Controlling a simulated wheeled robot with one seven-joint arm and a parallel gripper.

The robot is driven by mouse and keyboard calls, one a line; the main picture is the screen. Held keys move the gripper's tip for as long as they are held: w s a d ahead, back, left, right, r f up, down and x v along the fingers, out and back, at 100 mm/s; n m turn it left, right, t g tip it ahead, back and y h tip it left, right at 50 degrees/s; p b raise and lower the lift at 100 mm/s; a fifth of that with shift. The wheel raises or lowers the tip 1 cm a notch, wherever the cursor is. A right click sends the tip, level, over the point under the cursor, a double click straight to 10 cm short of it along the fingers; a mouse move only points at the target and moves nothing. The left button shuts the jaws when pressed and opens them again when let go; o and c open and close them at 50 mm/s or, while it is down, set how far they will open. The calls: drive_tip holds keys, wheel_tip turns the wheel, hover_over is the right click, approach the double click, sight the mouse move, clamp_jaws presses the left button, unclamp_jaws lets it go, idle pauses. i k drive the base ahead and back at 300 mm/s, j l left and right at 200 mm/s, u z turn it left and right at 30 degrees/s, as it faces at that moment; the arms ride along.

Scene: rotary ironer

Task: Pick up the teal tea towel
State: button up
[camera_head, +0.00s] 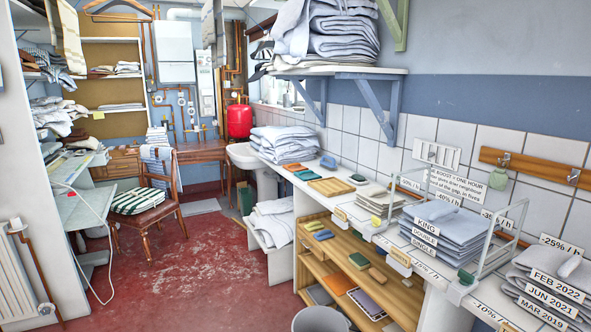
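Several small folded cloths lie on the counter and on the wooden shelves under it. A dark green-teal folded cloth (294,167) lies at the far end of the counter, beside an orange-red one (305,175). Another small dark green item (357,179) lies nearer the wall, and a blue-grey one (328,161) sits behind. A green folded piece (358,261) lies on a lower shelf. At this size I cannot tell which of these is the teal tea towel. My gripper is not in view.
The counter (480,292) runs along the right wall, with grey linen stacks (450,232) and a wire rack (497,245). A grey bin (320,319) stands before the shelves (330,255). A wooden chair (150,213) stands at left. The red floor (195,270) between is clear.

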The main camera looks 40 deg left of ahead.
sight(309, 175)
drive_tip(key=i+j+u, duration=0.3)
drive_tip(key=j+u, duration=0.2)
drive_tip(key=j, duration=0.15)
drive_tip(key=i+j+u, duration=1.3)
drive_tip(key=i, duration=0.4)
drive_tip(key=i+u, duration=0.35)
drive_tip(key=i, duration=0.45)
drive_tip(key=i+z, duration=0.25)
drive_tip(key=i, duration=0.35)
drive_tip(key=i+j+z, duration=0.1)
drive_tip(key=i+z, duration=0.15)
drive_tip(key=i, duration=0.3)
drive_tip(key=i+j+z, duration=0.3)
drive_tip(key=i, duration=0.3)
